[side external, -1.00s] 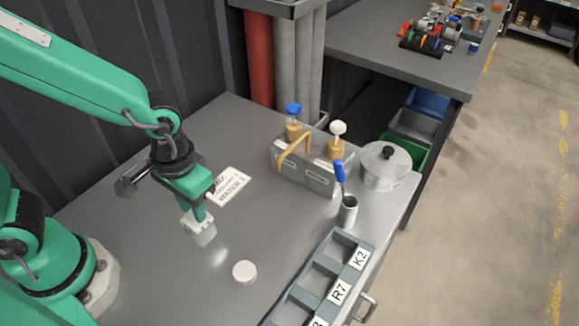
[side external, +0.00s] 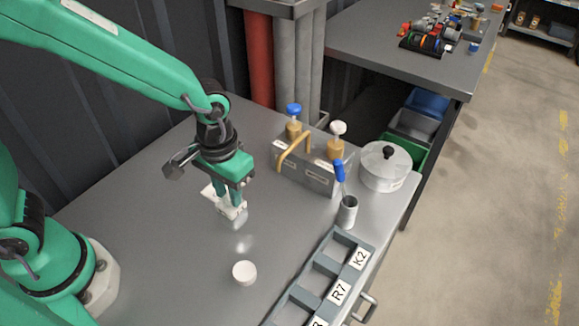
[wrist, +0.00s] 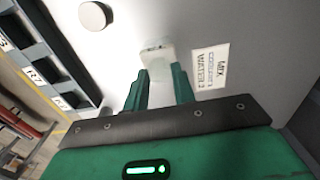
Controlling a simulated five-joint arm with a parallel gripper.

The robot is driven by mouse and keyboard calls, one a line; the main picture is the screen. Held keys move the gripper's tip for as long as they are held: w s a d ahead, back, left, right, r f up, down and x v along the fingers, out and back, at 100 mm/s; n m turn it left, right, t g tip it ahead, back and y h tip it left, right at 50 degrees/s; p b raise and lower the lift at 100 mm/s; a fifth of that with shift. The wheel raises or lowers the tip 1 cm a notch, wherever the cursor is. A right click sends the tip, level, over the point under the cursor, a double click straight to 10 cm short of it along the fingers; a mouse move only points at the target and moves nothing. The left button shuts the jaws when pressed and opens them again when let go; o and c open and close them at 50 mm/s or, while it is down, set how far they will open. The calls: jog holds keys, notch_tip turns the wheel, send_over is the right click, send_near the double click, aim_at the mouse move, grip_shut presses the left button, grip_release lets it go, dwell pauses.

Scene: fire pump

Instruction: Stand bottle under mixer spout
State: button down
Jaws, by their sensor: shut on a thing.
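My gripper (side external: 225,198) is shut on a pale, translucent bottle (side external: 233,212) and holds it over the middle of the grey bench. In the wrist view the bottle's whitish form (wrist: 155,58) sits between the green fingertips. Its lower part is hard to make out, and I cannot tell its gap from the bench. I cannot identify a mixer spout with certainty.
A white round piece (side external: 244,272) lies in front. A cup (side external: 347,212) with a blue-handled tool, a lidded pot (side external: 385,167) and a labelled rack (side external: 325,285) line the right side. A printed card (wrist: 209,68) lies near the bottle. The left bench is clear.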

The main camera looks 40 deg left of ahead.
aim_at(278, 172)
jog(key=w+d, duration=0.3)
jog(key=w, duration=0.3)
jog(key=shift+d, duration=0.1)
jog(key=shift+w+d, duration=0.4)
jog(key=shift+w, duration=0.35)
jog(key=shift+w+d, duration=0.4)
jog(key=shift+w, duration=0.35)
jog(key=shift+w+d+f, duration=0.15)
jog(key=shift+w+f, duration=0.05)
jog(key=shift+w, duration=0.05)
jog(key=shift+f, duration=0.6)
jog(key=shift+s+f, duration=0.1)
jog(key=c, duration=1.1)
grip_release()
jog(key=shift+c, duration=0.2)
